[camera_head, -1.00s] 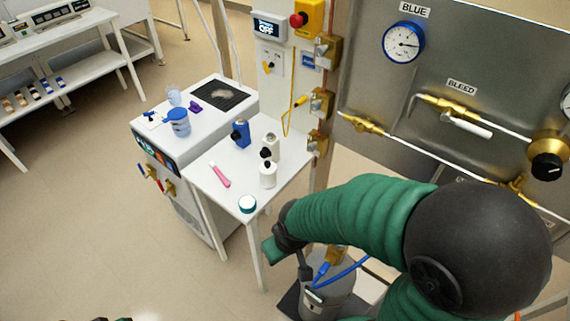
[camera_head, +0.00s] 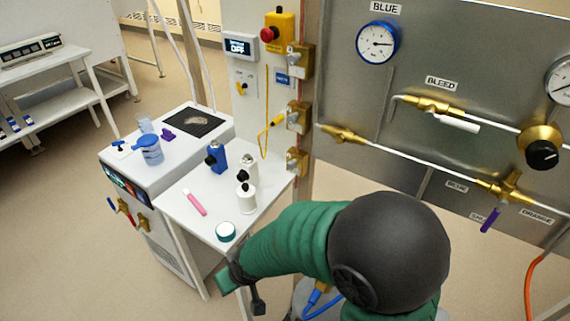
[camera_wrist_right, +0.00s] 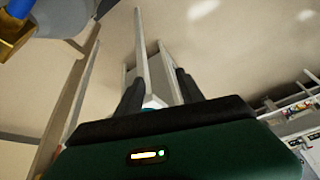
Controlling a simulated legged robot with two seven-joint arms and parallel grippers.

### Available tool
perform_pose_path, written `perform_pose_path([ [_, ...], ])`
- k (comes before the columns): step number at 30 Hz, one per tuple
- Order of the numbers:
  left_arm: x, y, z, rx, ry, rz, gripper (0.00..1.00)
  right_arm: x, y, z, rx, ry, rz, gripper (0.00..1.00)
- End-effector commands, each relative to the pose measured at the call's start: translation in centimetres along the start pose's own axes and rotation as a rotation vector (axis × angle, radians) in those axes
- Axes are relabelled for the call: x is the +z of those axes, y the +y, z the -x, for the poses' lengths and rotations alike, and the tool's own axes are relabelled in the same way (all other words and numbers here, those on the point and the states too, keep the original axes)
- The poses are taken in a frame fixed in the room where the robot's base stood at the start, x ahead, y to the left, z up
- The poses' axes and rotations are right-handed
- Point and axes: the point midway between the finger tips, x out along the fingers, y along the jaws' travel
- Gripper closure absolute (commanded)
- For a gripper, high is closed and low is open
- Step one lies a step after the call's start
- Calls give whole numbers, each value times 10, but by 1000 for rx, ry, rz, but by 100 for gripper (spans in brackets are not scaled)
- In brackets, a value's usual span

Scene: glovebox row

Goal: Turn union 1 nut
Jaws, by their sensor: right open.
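Brass fittings sit on the grey panel's pipes: one at the left end of the lower line (camera_head: 343,134), one on the bleed line (camera_head: 430,104) and a cross-shaped one (camera_head: 505,187) at the right. No label reads "union 1", so I cannot tell which carries its nut. My right gripper (camera_head: 245,287) is low in the head view, in front of the small white table and well below the panel fittings. In the right wrist view, my right gripper (camera_wrist_right: 160,76) has its two black fingers apart with nothing held between them. My left gripper is not in view.
A brass part (camera_wrist_right: 18,38) is close in the wrist view's upper left.

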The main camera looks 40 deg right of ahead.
Motion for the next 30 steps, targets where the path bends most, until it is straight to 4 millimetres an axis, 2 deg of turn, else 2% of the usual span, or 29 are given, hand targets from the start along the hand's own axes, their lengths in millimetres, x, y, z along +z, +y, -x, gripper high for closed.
perform_pose_path([
  [1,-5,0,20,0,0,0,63,-19,-5,14,-4,30,-12,55],
  [5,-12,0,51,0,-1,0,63,-73,-15,26,-3,158,-69,55],
  [8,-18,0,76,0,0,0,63,-126,-16,32,27,299,-140,55],
  [10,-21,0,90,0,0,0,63,-162,-11,34,77,413,-200,55],
  [12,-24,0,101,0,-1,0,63,-194,4,33,170,540,-271,55],
  [14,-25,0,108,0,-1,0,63,-211,24,32,298,653,-338,55],
  [15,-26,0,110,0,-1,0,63,-214,41,31,411,721,-379,55],
  [17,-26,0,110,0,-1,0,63,-205,66,34,603,799,-426,55],
  [19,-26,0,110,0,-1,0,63,-183,88,42,828,850,-452,55],
  [22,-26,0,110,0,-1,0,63,-149,102,57,1082,867,-456,55],
  [25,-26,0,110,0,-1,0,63,-130,106,68,1214,865,-446,55],
  [30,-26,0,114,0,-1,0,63,-132,122,72,1245,864,-447,55],
])
